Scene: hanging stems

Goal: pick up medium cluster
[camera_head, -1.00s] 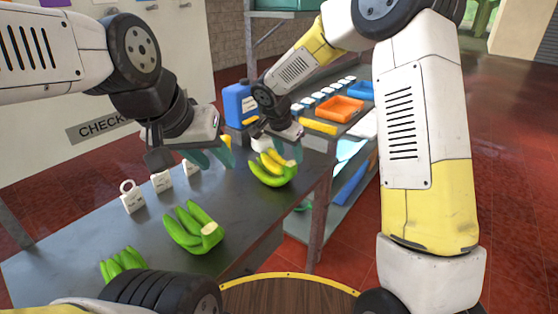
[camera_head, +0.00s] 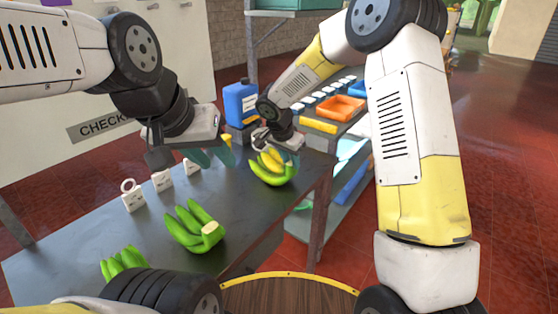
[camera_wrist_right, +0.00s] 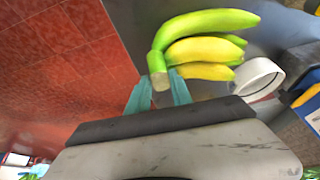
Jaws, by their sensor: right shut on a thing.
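A green-and-yellow banana cluster (camera_head: 270,172) sits at the far right end of the dark table. My right gripper (camera_head: 283,150) is at its crown. In the right wrist view the teal fingers (camera_wrist_right: 160,92) are on either side of the stem of this cluster (camera_wrist_right: 205,45), shut on it. A larger-looking green cluster (camera_head: 194,229) lies nearer on the table, and another green cluster (camera_head: 123,263) is at the front left, partly hidden by my arm. My left gripper (camera_head: 211,157) hangs above the table, its teal fingers apart and empty. I cannot tell which cluster counts as medium.
A blue jug (camera_head: 240,104) stands behind the far cluster. Shelving with an orange tray (camera_head: 340,108) lies beyond. In the wrist view a white ring (camera_wrist_right: 260,78) is beside the bananas.

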